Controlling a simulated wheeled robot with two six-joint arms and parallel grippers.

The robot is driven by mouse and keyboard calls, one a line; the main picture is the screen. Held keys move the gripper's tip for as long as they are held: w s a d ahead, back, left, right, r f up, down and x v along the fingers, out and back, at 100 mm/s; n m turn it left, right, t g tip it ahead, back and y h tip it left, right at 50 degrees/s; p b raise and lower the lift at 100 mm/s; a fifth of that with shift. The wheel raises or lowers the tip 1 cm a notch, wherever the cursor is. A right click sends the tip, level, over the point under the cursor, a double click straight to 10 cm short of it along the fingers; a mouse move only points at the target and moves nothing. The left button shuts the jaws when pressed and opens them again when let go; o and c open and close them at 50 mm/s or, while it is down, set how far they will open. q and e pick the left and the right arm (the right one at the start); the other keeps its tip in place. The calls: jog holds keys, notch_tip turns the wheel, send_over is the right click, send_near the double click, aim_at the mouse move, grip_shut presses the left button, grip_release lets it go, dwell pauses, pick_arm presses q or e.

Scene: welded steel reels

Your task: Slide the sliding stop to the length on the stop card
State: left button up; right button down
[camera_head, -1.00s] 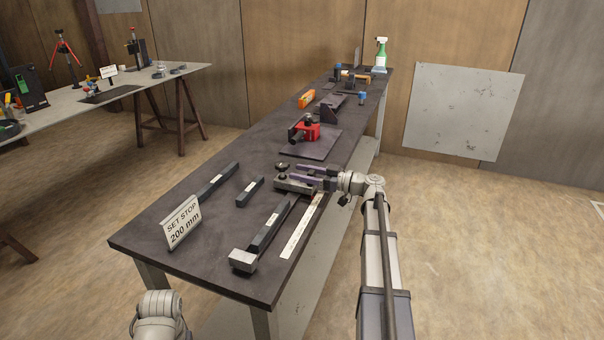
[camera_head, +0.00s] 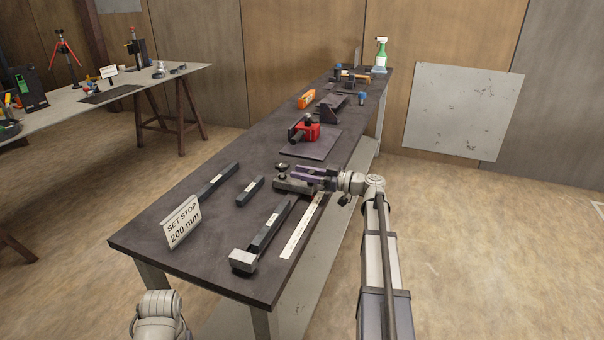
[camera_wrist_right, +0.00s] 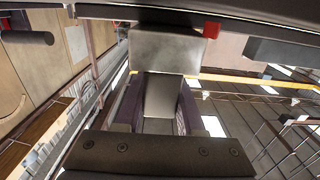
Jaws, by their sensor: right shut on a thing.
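The stop card (camera_head: 182,222) stands on the near left of the dark bench and reads "SET STOP 200 mm". The grey sliding stop (camera_head: 286,186) sits at the far end of a dark bar (camera_head: 270,226). A block (camera_head: 243,260) is at the bar's near end. My right gripper (camera_head: 303,176) reaches in from the right and is shut on the sliding stop. In the right wrist view the grey stop (camera_wrist_right: 160,97) lies between the purple fingers. My left gripper is out of view.
A white printed strip (camera_head: 301,226) lies right of the bar. Two labelled bars, a long one (camera_head: 217,181) and a short one (camera_head: 250,190), lie to the left. A dark knob (camera_head: 282,167) is just beyond the stop. A red clamp-like tool (camera_head: 306,131) stands farther back.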

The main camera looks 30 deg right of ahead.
aim_at(289, 201)
jog(key=shift+s+a, duration=0.1)
dwell(0.5)
jog(key=s+a, duration=0.6)
jog(key=a, duration=0.1)
jog(key=shift+s+a, duration=0.25)
jog(key=shift+w, duration=0.1)
jog(key=c, duration=0.5)
grip_release()
jog(key=shift+d, duration=0.1)
jog(key=v, duration=0.7)
jog(key=shift+s+d, duration=0.25)
jog(key=shift+d, duration=0.05)
